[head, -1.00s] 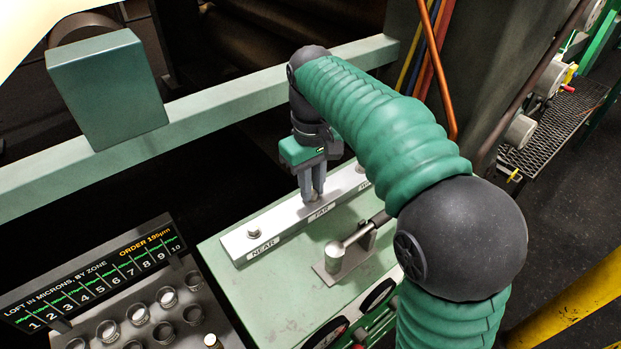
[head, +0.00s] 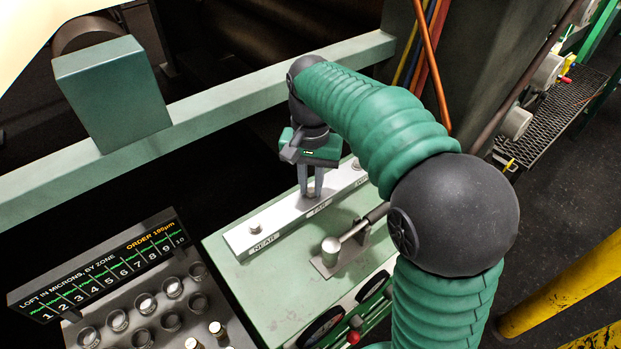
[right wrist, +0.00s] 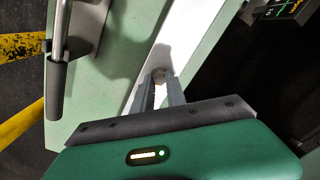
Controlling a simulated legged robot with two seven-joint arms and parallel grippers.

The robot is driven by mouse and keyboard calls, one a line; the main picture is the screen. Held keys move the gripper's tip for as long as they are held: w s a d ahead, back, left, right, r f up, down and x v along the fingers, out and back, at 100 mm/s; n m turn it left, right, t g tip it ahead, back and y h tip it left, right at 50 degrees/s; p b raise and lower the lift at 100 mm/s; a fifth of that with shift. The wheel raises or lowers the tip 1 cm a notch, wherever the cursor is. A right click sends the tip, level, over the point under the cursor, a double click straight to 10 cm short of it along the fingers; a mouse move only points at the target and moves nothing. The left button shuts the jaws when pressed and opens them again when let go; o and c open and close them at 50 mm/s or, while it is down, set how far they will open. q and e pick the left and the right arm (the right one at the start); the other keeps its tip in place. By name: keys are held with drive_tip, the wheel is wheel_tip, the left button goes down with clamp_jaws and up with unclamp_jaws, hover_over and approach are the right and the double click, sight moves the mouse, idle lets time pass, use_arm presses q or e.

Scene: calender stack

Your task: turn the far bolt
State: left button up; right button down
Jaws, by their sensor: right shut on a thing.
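The pale metal bar (head: 283,222) lies on the green bench, with bolts along it. The near bolt (head: 255,227) stands by the NEAR label, free of the gripper. My left gripper is not in view.
A lever with a round knob (head: 330,246) stands on a plate just in front of the bar. A green rail (head: 230,105) runs behind. A panel with a zone display (head: 100,275) and several knobs is at lower left. Dials sit on the bench's front face.

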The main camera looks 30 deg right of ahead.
sight(310, 189)
drive_tip(key=shift+r+m, duration=0.1)
drive_tip(key=shift+m, duration=0.5)
drive_tip(key=c, duration=1.3)
unclamp_jaws()
drive_tip(key=shift+a, duration=0.1)
drive_tip(key=shift+c, duration=0.2)
wheel_tip(310, 189, up, 17)
